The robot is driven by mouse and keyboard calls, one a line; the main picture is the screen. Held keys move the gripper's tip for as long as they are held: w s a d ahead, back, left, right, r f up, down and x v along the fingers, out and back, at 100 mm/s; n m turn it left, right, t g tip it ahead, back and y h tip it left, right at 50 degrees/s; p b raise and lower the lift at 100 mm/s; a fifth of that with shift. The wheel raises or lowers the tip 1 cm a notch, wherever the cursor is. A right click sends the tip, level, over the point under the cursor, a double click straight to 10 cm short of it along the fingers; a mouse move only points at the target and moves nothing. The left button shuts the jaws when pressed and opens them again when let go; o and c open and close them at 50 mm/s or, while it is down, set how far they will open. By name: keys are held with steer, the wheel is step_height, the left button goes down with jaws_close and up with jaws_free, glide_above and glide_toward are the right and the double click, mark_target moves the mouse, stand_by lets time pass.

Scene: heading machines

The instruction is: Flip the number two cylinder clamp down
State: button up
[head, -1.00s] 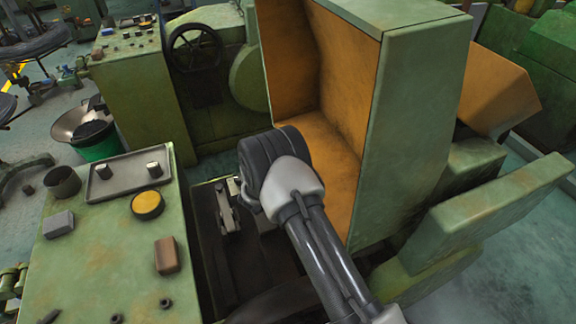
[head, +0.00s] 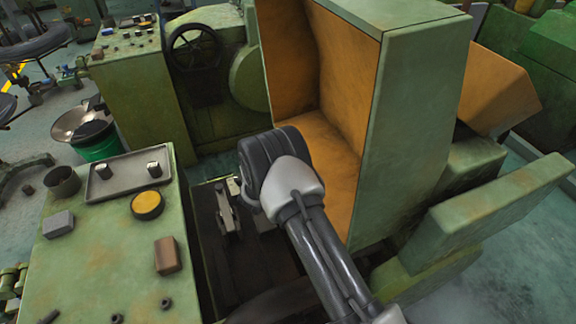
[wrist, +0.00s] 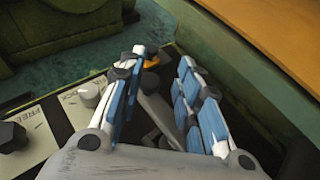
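In the wrist view, the two blue-padded fingers of my gripper (wrist: 164,62) are spread apart, so my gripper is open. A dark grey lever-like part (wrist: 153,106) with an orange-yellow piece near its far end shows between the fingers, closer to the left one; I cannot tell whether they touch. It may be a cylinder clamp, but no number is readable. In the head view, a metal clamp-like lever (head: 226,208) stands in the dark bay left of my arm's end. My fingers are hidden there behind the wrist.
A tall green housing with an orange inside (head: 420,130) stands close on the right of my arm. A green control panel (head: 100,255) with buttons and knobs lies left. Pale plates (wrist: 62,104), one lettered FREE, carry knobs (wrist: 90,95) left of my fingers.

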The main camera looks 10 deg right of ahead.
steer(key=shift+o, duration=1.1)
steer(key=v, duration=1.2)
